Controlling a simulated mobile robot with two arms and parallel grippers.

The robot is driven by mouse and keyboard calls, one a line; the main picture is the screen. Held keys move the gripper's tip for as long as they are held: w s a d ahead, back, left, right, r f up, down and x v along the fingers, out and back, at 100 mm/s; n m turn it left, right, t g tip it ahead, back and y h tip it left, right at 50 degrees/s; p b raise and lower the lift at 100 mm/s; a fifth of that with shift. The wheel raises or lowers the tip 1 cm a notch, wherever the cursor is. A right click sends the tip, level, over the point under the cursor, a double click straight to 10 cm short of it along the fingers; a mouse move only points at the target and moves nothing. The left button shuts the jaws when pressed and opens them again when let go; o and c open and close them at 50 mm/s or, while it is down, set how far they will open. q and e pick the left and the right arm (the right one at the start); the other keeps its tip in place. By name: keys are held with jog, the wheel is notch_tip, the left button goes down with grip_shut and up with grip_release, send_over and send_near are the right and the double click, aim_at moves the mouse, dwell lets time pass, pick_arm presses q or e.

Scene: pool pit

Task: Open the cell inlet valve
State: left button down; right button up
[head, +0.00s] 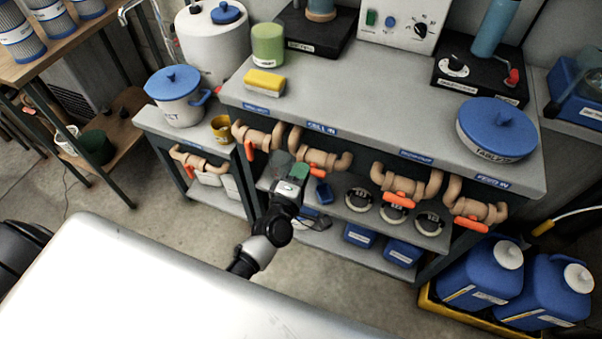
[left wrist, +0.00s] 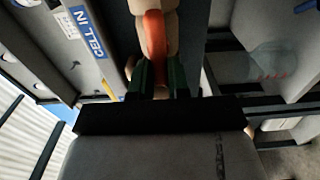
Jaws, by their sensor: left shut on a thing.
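The cell inlet valve (head: 322,158) is a tan pipe valve under the bench top's front edge, below the blue "CELL IN" label (head: 322,128). Its orange handle (head: 317,171) shows beside my left gripper (head: 299,173). In the left wrist view the orange handle (left wrist: 155,35) runs down between the dark green fingers of my left gripper (left wrist: 160,80), which is shut on it. The "CELL IN" label (left wrist: 88,35) stands to the left there. The gripper hides part of the handle, so its exact angle is hard to tell. My right gripper is not in view.
Similar valves with orange handles sit on both sides, such as one at left (head: 258,136) and one at right (head: 405,183).

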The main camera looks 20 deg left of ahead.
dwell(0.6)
pick_arm(q)
jog(key=c, duration=1.1)
grip_release()
jog(key=s, duration=0.5)
jog(key=s+b, duration=0.1)
jog(key=s, duration=0.5)
jog(key=shift+a, duration=0.2)
jog(key=shift+w, duration=0.1)
